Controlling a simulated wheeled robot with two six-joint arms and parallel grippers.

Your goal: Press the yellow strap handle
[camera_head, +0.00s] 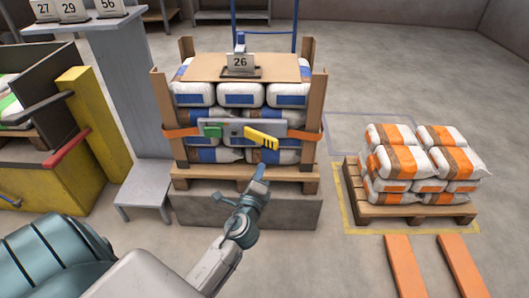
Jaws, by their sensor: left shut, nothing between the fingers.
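The yellow strap handle (261,138) sits on a grey metal buckle plate (231,129) across the front of a stack of white and blue bags. It slants down to the right from the plate. A green block (213,132) is on the plate's left part. The orange strap (181,132) runs around the stack at this height. My left gripper (262,172) is shut and empty, below the handle and apart from it in the picture. Its tip points up toward the pallet's front edge. My right gripper is not in view.
The strapped stack stands on a wooden pallet (200,172) on a grey block (201,208), with brown corner posts. A number card 26 (240,63) is on top. Orange-banded bags (405,153) lie on a pallet at right. A grey pillar (131,90) stands left.

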